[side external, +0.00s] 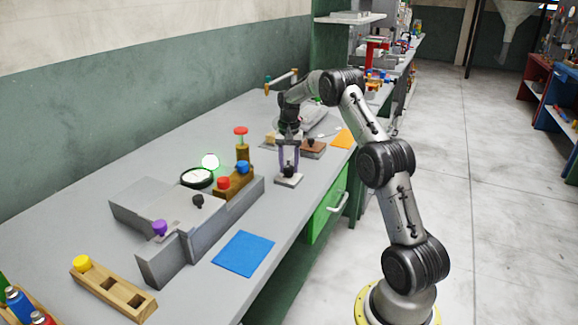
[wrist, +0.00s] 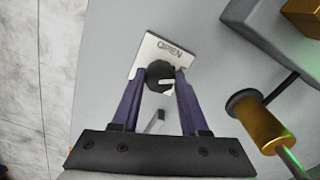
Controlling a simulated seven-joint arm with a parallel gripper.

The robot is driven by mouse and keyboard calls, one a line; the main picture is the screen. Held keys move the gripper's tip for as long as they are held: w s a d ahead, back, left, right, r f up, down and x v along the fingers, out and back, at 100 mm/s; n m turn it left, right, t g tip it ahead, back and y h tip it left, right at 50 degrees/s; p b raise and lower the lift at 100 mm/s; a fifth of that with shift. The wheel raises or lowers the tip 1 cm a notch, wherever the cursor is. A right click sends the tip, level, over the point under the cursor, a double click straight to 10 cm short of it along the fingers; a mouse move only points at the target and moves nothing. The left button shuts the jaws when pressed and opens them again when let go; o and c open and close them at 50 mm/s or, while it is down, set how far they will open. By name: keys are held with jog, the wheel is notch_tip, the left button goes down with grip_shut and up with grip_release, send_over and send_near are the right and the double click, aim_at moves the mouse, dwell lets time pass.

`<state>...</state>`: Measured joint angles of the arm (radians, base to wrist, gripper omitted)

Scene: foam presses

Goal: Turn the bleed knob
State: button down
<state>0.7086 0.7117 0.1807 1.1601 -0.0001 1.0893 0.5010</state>
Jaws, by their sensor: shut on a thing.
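The bleed knob (wrist: 159,73) is a small black round knob with a white pointer mark. My gripper also shows in the side view (side external: 289,168).
A blue sheet (side external: 243,253) lies in front. A brown block (side external: 312,146) and an orange sheet (side external: 343,138) lie behind. Bare bench surrounds the plate.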

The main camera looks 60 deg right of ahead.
aim_at(289, 167)
jog(key=n, duration=0.5)
jog(key=shift+r+n, duration=0.1)
jog(key=shift+n, duration=0.2)
jog(key=n, duration=0.5)
jog(key=shift+n, duration=0.4)
jog(key=shift+c, duration=2.1)
grip_release()
notch_tip(289, 167, up, 14)
